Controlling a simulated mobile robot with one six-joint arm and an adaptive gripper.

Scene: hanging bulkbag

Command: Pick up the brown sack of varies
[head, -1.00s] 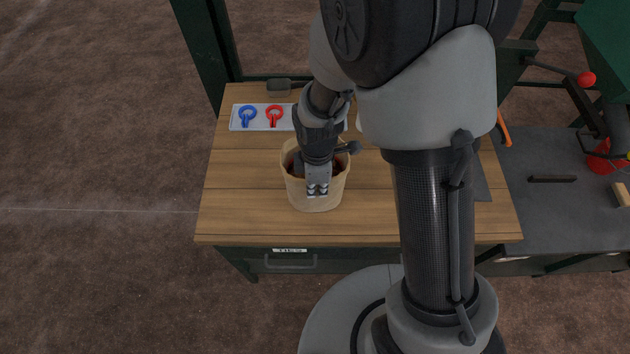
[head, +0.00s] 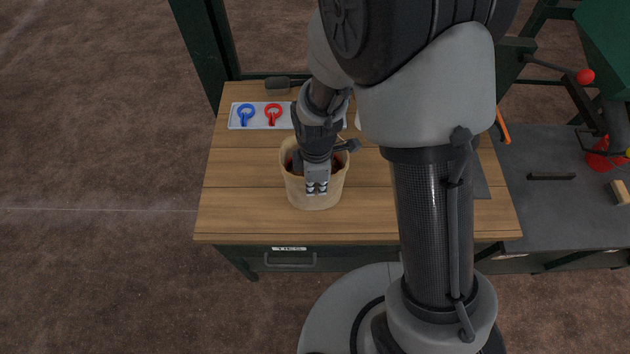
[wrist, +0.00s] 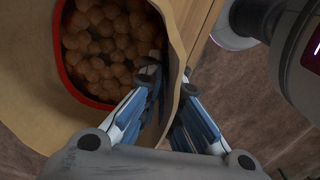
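The brown sack (head: 316,196) stands upright and open-topped on the wooden table. In the wrist view its tan rim (wrist: 188,32) curves around a red-edged opening filled with several round brown lumps (wrist: 103,48). My gripper (head: 317,188) is at the sack's near wall, pointing down. In the wrist view my gripper (wrist: 170,82) straddles this wall, with one finger inside the sack and the other outside. The fingertips are drawn close together around the wall, but whether they press on it is unclear. My wrist hides part of the opening in the head view.
The wooden table (head: 235,195) is clear left of the sack. A pale tray (head: 234,123) with a blue ring tool (head: 246,112) and a red ring tool (head: 273,112) lies behind. A dark post (head: 205,50) rises at the back left. A grey bench (head: 550,205) stands right.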

